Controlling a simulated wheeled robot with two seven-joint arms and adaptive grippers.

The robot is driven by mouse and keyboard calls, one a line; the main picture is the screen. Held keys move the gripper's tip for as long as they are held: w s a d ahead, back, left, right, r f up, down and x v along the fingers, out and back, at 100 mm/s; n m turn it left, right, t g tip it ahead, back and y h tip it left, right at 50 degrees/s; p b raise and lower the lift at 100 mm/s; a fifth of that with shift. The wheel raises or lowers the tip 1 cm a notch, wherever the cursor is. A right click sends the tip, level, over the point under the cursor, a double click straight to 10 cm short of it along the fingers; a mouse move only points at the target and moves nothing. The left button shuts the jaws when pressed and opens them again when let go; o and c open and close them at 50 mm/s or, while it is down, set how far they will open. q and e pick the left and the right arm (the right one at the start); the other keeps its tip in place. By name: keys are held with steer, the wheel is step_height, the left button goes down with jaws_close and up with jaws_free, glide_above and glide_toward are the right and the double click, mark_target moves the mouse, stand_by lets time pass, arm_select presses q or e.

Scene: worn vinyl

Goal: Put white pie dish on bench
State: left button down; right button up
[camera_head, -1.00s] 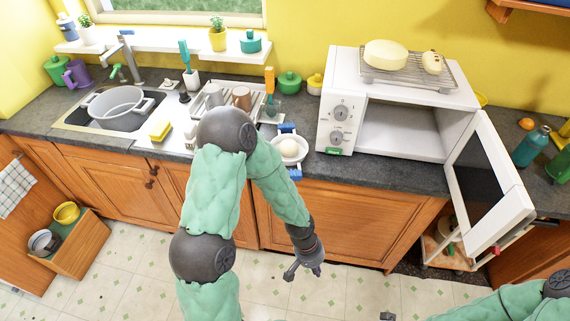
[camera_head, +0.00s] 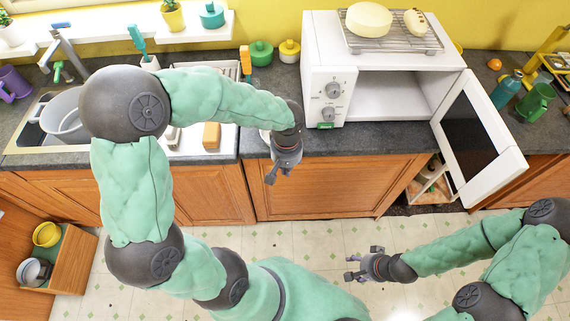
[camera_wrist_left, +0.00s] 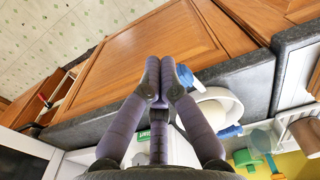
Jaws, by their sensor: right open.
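A white round dish (camera_wrist_left: 218,106) sits at the counter edge in the left wrist view, with blue pieces (camera_wrist_left: 230,131) at its sides and something pale inside it. I cannot tell for sure that it is the pie dish. In the head view my left arm hides nearly all of it. My left gripper (camera_head: 271,176) hangs in front of the counter edge, beside the dish. Its fingers (camera_wrist_left: 160,68) are together in the left wrist view, with nothing seen between them. My right gripper (camera_head: 350,266) is open and empty, low over the floor in front of the cabinets.
The dark grey counter (camera_head: 370,139) holds a white oven (camera_head: 323,60) with its door (camera_head: 480,140) swung open to the right. A wire rack on top carries a pale round item (camera_head: 369,19). A sink with a pot (camera_head: 62,115) lies left. The floor ahead is clear.

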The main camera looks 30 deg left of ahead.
arm_select(q)
steer(key=w+a+f+b, duration=0.1)
steer(key=w+a+f, duration=0.1)
steer(key=f, duration=0.6)
steer(key=shift+w+b, duration=0.3)
steer(key=shift+w, duration=0.4)
steer(key=shift+a, duration=0.1)
